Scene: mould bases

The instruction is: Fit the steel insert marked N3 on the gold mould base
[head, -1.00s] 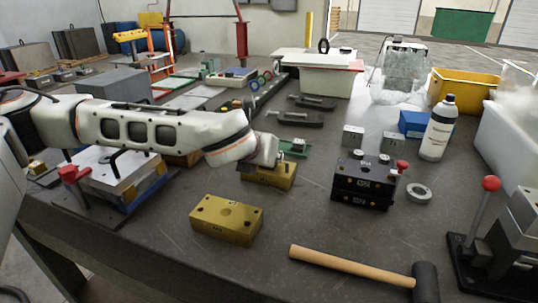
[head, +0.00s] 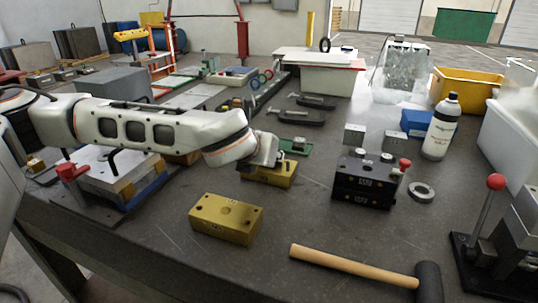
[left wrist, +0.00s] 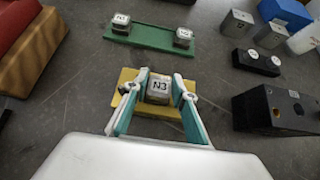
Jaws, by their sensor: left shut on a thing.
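The steel insert marked N3 (left wrist: 159,88) is between the teal fingers of my left gripper (left wrist: 160,78), which is shut on it, label up. Right below it is a gold mould base (left wrist: 125,103); I cannot tell whether the insert is seated in it or just above. In the head view my left gripper (head: 267,161) is over this rear gold base (head: 270,177) and hides the insert. A second gold base (head: 226,219) with holes in its top lies nearer, apart from the gripper. My right gripper is not in view.
A green tray (left wrist: 150,37) beyond the base carries two labelled steel blocks. A black block (head: 362,182) stands to the right, near a steel ring (head: 421,192). A mallet (head: 350,266) lies in front. A white bottle (head: 439,128) stands at the back right.

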